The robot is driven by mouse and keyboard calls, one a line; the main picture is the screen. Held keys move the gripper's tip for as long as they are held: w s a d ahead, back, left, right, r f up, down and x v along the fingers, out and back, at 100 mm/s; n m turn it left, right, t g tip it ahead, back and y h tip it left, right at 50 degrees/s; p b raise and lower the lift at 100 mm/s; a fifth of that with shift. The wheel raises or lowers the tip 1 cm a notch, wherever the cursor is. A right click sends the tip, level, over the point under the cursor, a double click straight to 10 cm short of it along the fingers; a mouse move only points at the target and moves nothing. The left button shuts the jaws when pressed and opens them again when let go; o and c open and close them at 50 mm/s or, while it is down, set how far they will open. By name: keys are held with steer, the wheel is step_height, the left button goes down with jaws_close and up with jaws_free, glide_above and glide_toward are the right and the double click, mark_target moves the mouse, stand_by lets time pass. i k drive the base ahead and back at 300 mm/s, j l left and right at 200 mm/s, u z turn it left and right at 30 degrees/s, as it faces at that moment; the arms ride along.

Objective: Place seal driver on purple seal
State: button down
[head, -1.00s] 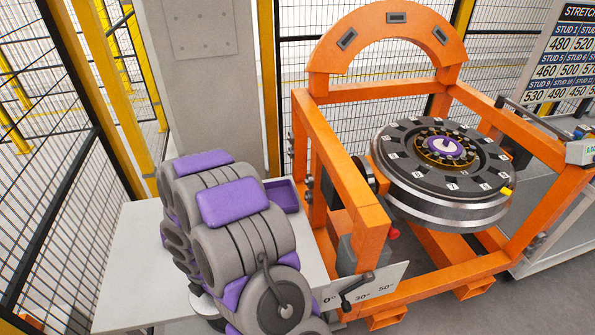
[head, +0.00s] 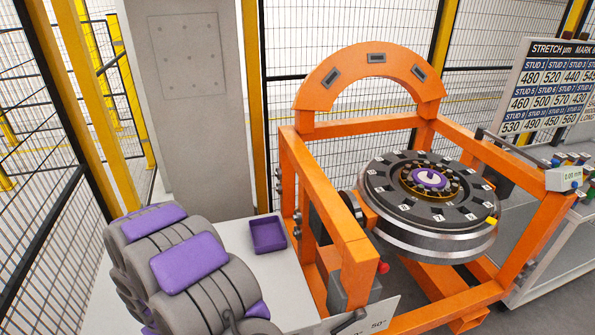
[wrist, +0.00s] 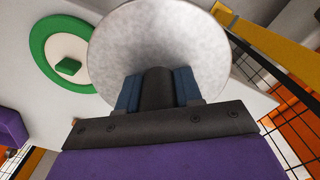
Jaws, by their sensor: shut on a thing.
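The purple seal (head: 432,175) lies in the middle of the dark numbered wheel hub (head: 400,205), inside a ring of brass-coloured studs, with a small white piece at its centre. The hub rests in the orange gantry. In the wrist view, my gripper (wrist: 158,90) is shut on the dark stem of the seal driver (wrist: 158,38), whose wide pale grey disc faces away from the jaws. Blue pads press on both sides of the stem. In the head view, my arm is at the lower left, well apart from the hub, and hides the gripper and driver.
The orange gantry frame (head: 345,240) has posts and rails around the hub and an arch behind. An empty-looking purple tray (head: 267,236) sits on the pale table (head: 235,250). A green ring (wrist: 38,50) with a green block shows in the wrist view. Mesh fencing and a grey column stand behind.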

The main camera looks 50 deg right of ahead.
mark_target(430, 177)
steer(key=k+l, duration=0.95)
steer(key=l, duration=0.3)
steer(key=k+l+z, duration=0.1)
steer(key=k+l, duration=0.15)
steer(key=k+l+z, duration=0.1)
steer(key=l, duration=0.35)
steer(key=k+l+z, duration=0.1)
steer(key=k+l, duration=0.2)
steer(key=k+l+z, duration=0.1)
steer(key=l, duration=0.35)
steer(key=k, duration=0.1)
